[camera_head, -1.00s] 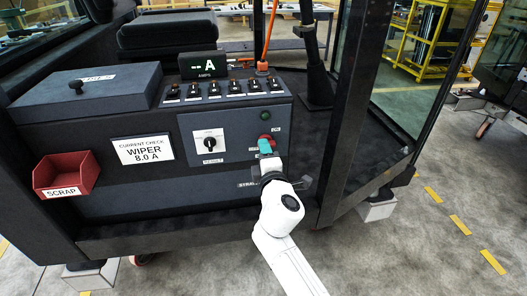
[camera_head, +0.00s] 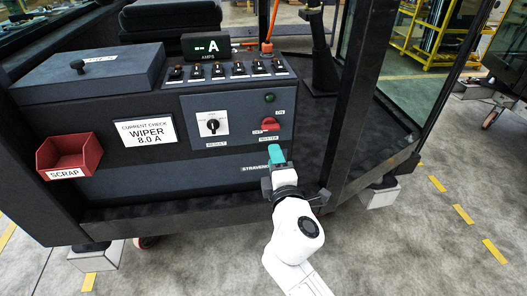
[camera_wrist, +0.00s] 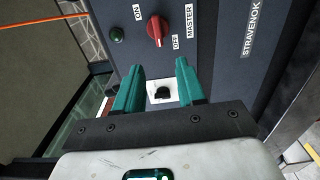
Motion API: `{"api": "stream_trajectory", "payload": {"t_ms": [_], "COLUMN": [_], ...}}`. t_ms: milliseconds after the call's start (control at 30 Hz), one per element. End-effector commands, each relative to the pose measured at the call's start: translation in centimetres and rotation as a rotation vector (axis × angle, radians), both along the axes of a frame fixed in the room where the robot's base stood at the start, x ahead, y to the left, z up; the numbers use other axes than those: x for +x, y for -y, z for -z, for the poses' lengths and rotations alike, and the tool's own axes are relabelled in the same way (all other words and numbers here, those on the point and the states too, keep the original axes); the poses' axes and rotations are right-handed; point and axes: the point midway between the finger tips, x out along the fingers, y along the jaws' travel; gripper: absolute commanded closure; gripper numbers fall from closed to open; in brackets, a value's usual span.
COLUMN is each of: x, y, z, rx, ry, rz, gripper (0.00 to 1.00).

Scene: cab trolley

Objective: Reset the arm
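My gripper (camera_head: 276,152) is in front of the dark panel, below the red master switch (camera_head: 270,125) and apart from it. In the wrist view its two teal fingers (camera_wrist: 160,85) stand open with a clear gap and nothing held. The red switch (camera_wrist: 157,30) shows beyond the fingertips, between ON and OFF labels; I cannot tell its exact setting. Through the finger gap I see a white plate with a black knob (camera_wrist: 163,93), on the panel behind. In the head view this knob (camera_head: 212,124) sits left of the red switch. My white arm comes from the lower right.
A green lamp (camera_head: 269,98) is above the switch. A row of toggle switches (camera_head: 218,72) and a display (camera_head: 206,46) reading "-- A" stand above. A red scrap bin (camera_head: 69,157) juts out at left. A dark cab post (camera_head: 352,100) stands right. Floor in front is open.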

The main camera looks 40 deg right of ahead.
Motion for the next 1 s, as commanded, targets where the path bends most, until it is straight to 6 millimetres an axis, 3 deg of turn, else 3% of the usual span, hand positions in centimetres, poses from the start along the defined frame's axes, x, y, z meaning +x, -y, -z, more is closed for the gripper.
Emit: {"api": "stream_trajectory", "payload": {"t_ms": [300, 433, 567, 667, 800, 900, 1000], "x": [-0.2, -2.1, -6.3, -10.3, -16.2, -20.1, -23.2], "y": [0.2, 1.3, 2.4, 1.6, -1.9, -4.9, -7.5], "z": [0.2, 2.2, 7.0, 11.6, 17.1, 19.4, 20.5], "rx": [0.017, 0.165, 0.483, 0.758, 1.097, 1.27, 1.381], "ry": [0.0, -0.008, -0.048, -0.121, -0.282, -0.416, -0.534], "rz": [0.007, 0.073, 0.209, 0.331, 0.498, 0.597, 0.671], "gripper": [0.61, 0.61, 0.61, 0.61, 0.61, 0.61, 0.61]}}
